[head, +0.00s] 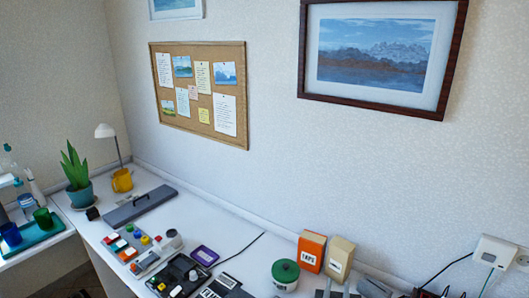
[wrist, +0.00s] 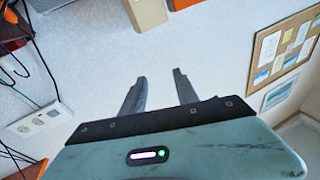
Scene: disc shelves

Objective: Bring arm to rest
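My gripper (wrist: 159,74) shows in the wrist view with its two grey fingers spread apart. Nothing is between the fingers, and the white wall lies behind them. The gripper touches nothing that I can see. In the head view I cannot clearly make out my arm or gripper; some grey shapes at the bottom edge are cut off.
A wall outlet (head: 495,250) with cables is at right.

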